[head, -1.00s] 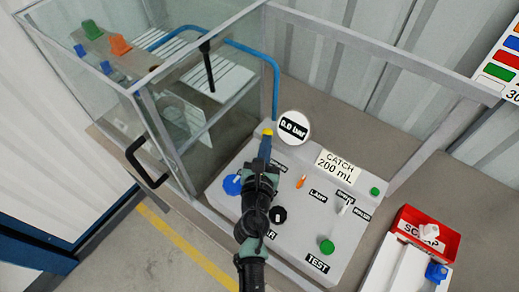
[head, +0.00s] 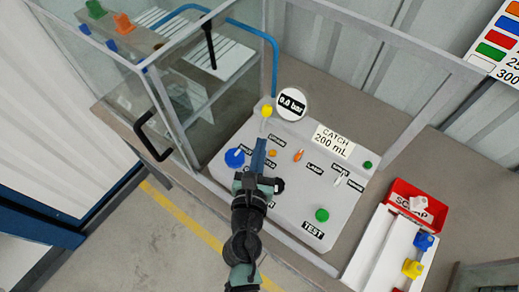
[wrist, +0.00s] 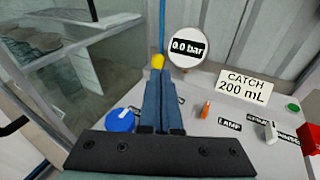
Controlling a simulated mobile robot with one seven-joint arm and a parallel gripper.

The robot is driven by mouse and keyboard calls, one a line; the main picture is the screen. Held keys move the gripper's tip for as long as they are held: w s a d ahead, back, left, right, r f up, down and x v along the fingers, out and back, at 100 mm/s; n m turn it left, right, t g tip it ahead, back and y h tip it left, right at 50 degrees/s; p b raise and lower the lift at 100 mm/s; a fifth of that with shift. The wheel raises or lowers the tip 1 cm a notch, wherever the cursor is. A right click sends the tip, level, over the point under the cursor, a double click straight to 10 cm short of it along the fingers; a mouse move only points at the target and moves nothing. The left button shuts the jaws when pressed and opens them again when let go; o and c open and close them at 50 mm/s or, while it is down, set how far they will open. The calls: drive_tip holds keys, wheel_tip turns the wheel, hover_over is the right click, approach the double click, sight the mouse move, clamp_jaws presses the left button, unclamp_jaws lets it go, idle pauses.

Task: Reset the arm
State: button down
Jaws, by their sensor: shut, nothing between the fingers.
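My gripper (head: 257,155) is over the grey control panel (head: 285,205) in the head view, its blue fingers pointing toward the back of the panel. In the wrist view the fingers (wrist: 159,95) lie side by side, shut and empty. A yellow knob (head: 266,111) stands beyond the fingertips; in the wrist view it (wrist: 157,61) appears just past them. I cannot tell from these views how far apart they are. The gauge (head: 291,104) reads 0.0 bar. A blue knob (head: 234,157) is left of the gripper, and an orange lever (head: 298,155) is to its right.
A green TEST button (head: 322,214) and a CATCH 200 mL sign (head: 333,140) are on the panel. A glass enclosure with a black handle (head: 152,137) stands at left. A red SCRAP bin (head: 416,205) and a white tray (head: 376,248) are at right.

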drive_tip(key=w+d+r+m+t+h, duration=0.1)
drive_tip(key=w+r+m+t, duration=0.1)
drive_tip(key=r+m, duration=1)
drive_tip(key=w+d+r+m+t+h, duration=0.1)
drive_tip(key=w+r+m+t, duration=0.4)
drive_tip(key=r, duration=1.3)
drive_tip(key=s+r+m+t+y, duration=0.1)
drive_tip(key=s+r+m, duration=0.4)
drive_tip(key=r, duration=0.4)
drive_tip(key=s+a+r+m+t+y+b, duration=0.1)
drive_tip(key=s+r+m+t+y, duration=0.1)
drive_tip(key=s+r+m, duration=0.3)
drive_tip(key=s+a+r+m+t+y, duration=0.1)
drive_tip(key=s+r+m, duration=0.4)
drive_tip(key=r, duration=0.8)
drive_tip(key=shift+s+r+m+y, duration=0.3)
drive_tip(key=shift+m, duration=0.4)
drive_tip(key=shift+a, duration=0.1)
